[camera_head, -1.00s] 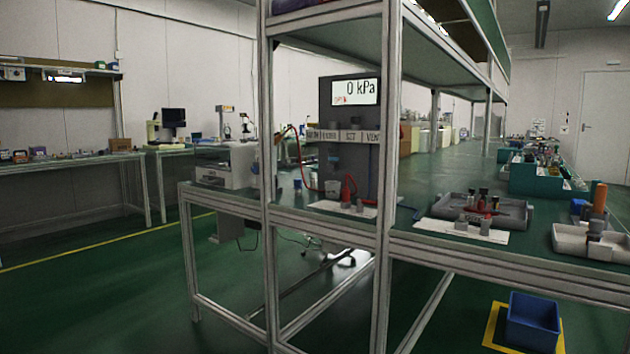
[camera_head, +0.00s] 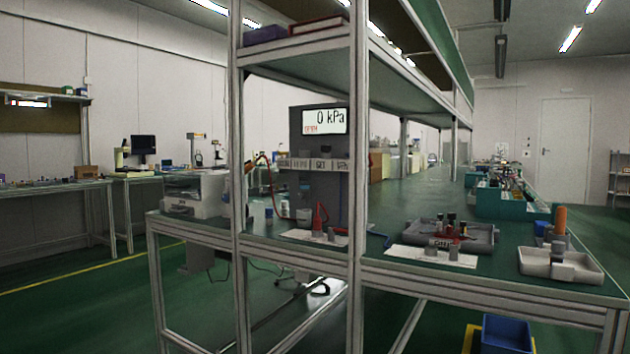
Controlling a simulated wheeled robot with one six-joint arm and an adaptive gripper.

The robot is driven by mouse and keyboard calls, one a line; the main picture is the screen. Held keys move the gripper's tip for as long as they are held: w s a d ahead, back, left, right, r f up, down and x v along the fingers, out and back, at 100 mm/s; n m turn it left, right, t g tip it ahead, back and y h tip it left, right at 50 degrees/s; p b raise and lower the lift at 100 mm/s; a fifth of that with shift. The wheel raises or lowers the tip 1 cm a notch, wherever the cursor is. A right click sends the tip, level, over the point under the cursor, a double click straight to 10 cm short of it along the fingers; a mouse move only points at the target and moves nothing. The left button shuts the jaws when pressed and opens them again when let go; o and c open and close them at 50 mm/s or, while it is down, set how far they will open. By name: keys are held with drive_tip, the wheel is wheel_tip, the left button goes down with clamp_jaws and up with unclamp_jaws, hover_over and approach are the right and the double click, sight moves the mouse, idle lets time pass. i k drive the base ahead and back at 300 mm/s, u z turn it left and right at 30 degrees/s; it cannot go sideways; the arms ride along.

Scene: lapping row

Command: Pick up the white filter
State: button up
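I cannot make out a white filter for certain; the small parts on the bench (camera_head: 330,265) are too small to tell apart. A small white piece (camera_head: 303,217) stands in front of the grey pressure unit (camera_head: 318,200), partly behind the red-tipped tool (camera_head: 318,222). Small grey cylinders stand on white sheets beside the tool and in front of the grey tray (camera_head: 478,244). My gripper is not in view.
Frame posts (camera_head: 358,150) and a shelf rise from the bench's front edge. A pale tray (camera_head: 590,272) with parts sits at the right. A blue bin (camera_head: 506,334) stands on the floor below. Green floor (camera_head: 60,315) is clear at the left.

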sight(285, 203)
drive_tip(key=u, duration=0.65)
drive_tip(key=i, duration=0.9)
drive_tip(key=u, duration=0.4)
